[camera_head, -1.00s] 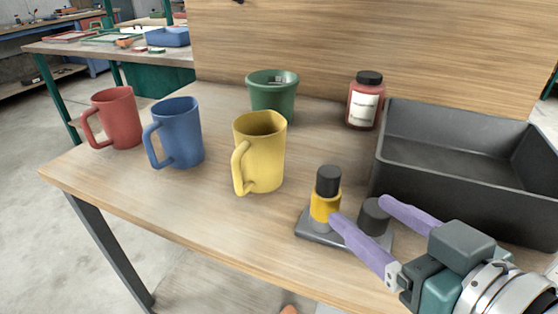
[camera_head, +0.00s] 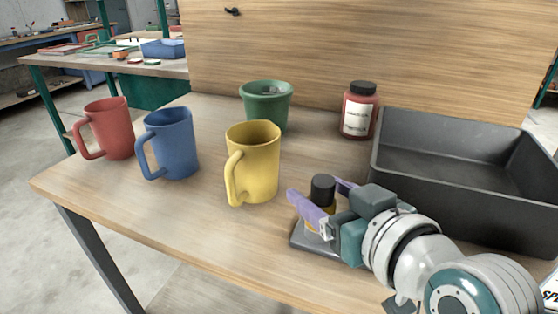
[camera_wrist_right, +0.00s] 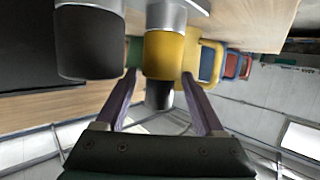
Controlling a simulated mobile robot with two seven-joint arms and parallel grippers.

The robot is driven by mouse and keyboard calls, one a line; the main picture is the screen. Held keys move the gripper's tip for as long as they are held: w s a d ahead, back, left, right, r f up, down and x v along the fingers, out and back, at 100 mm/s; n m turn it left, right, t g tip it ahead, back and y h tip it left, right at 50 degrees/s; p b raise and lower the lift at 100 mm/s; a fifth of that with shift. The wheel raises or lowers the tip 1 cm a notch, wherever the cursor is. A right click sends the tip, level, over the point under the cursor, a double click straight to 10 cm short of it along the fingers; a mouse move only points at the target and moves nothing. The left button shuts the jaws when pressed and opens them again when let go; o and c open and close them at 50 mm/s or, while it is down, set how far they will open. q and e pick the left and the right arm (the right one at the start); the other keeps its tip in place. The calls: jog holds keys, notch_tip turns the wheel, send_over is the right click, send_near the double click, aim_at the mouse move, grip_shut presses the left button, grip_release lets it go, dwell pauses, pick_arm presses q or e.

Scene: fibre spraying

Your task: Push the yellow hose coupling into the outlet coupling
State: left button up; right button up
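The yellow hose coupling (camera_wrist_right: 163,54) sits on a metal fitting (camera_wrist_right: 168,14), with a black hose end (camera_head: 323,186) on it. The metal fitting stands on a grey base plate (camera_head: 312,241) near the table's front edge. My right gripper (camera_head: 316,189) is open, its two purple fingers on either side of the yellow coupling. In the wrist view the fingertips (camera_wrist_right: 160,74) flank it, with a gap on the left and the right one close to its edge. A dark cylinder (camera_wrist_right: 88,42) stands beside it. In the head view the gripper hides most of the coupling. My left gripper is not in view.
A yellow mug (camera_head: 254,165) stands just left of the base plate, with blue (camera_head: 172,145) and red (camera_head: 108,128) mugs further left. A black bin (camera_head: 440,190) is close on the right.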

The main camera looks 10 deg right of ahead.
grip_shut()
dwell(0.3)
jog(key=shift+r, duration=0.15)
